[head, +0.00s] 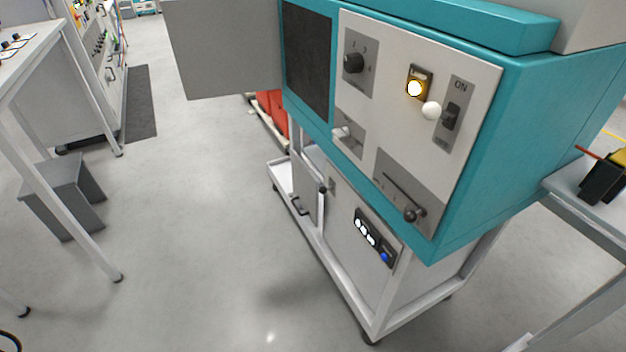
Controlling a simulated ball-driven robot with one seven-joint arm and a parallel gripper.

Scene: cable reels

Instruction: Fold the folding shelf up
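No part is plainly recognisable as the folding shelf. A flat grey panel (225,48) stands out to the left from the teal machine (480,150), beside its dark front recess (307,60); it looks like an open door, but I cannot tell for sure. Below, a pale panel with a dark handle (300,206) is at the left part of the white cart (345,290); whether it is a shelf flap is unclear. My gripper is not in view.
A grey stool (70,190) stands under a table at left. The floor between is clear. Another table (590,215) is at right.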

